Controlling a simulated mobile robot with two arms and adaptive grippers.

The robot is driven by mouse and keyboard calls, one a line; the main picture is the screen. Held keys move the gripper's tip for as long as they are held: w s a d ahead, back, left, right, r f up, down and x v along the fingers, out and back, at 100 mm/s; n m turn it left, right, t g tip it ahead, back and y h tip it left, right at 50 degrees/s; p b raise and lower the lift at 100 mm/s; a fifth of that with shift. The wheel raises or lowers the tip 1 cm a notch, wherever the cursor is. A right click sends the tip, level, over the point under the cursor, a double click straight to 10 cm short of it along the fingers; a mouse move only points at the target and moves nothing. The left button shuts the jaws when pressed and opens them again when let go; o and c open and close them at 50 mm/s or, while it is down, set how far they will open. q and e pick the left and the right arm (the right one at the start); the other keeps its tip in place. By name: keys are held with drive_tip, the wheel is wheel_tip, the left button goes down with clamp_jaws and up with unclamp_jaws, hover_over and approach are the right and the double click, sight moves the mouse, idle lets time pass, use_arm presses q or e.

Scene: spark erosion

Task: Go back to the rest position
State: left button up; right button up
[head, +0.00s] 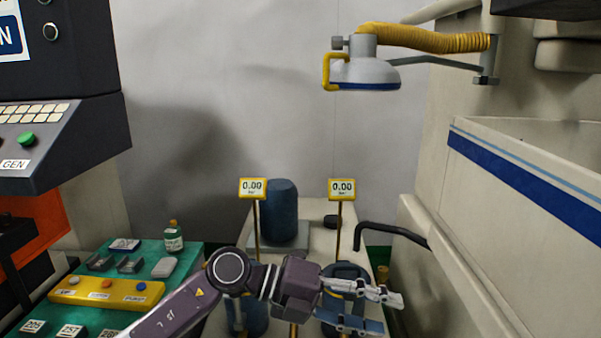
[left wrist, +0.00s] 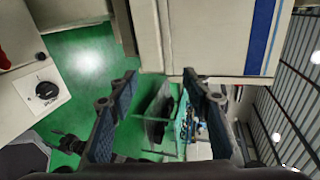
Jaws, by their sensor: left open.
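My left arm comes in from the lower left of the head view. Its left gripper (head: 375,307) is at the lower middle right, in front of a pale bench, pointing right. In the left wrist view the left gripper (left wrist: 160,88) has its two blue padded fingers spread apart, with nothing between them. Beyond the fingers are the green floor and a pale cabinet. My right gripper is in neither view.
A pale bench (head: 320,240) carries a blue cylinder (head: 283,211) and two 0.00 gauges (head: 253,188) (head: 342,189). A yellow button box (head: 106,291) and bottle (head: 173,237) are on a green mat at left. The pale machine wall (head: 530,200) bounds the right. A black bent handle (head: 393,231) is near the gripper.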

use_arm(q)
wheel_tip(320, 180, up, 10)
drive_tip(key=w+n+t+h, duration=0.1)
drive_tip(key=n+t+h, duration=0.5)
drive_tip(key=h, duration=0.1)
drive_tip(key=w+a+f+n+t+y, duration=0.1)
drive_tip(key=w+a+n+t+y, duration=0.55)
drive_tip(key=a+n+t, duration=0.6)
drive_tip(key=s+a+f+n+y, duration=0.1)
drive_tip(key=a+f+n+y, duration=1.3)
drive_tip(key=f, duration=0.4)
drive_tip(key=s+a+f+n+g+y, duration=0.1)
drive_tip(key=s+a+f+g, duration=0.25)
drive_tip(key=s+f, duration=0.3)
drive_tip(key=s+a+f+n+g+y, duration=0.1)
drive_tip(key=s+a+f+n+g, duration=0.1)
drive_tip(key=s+f+g, duration=0.4)
drive_tip(key=s+a+f+g+h, duration=0.1)
drive_tip(key=s+f+g, duration=0.1)
drive_tip(key=s+f, duration=0.5)
drive_tip(key=s+a+f+g, duration=0.1)
drive_tip(key=s+f+g, duration=0.2)
drive_tip(key=s, duration=0.8)
wheel_tip(320, 180, down, 27)
drive_tip(key=s, duration=0.2)
drive_tip(key=s+a+f+g, duration=0.2)
drive_tip(key=s+f, duration=1.3)
drive_tip(key=s, duration=0.1)
drive_tip(key=shift+s+a, duration=0.25)
drive_tip(key=shift+s, duration=0.05)
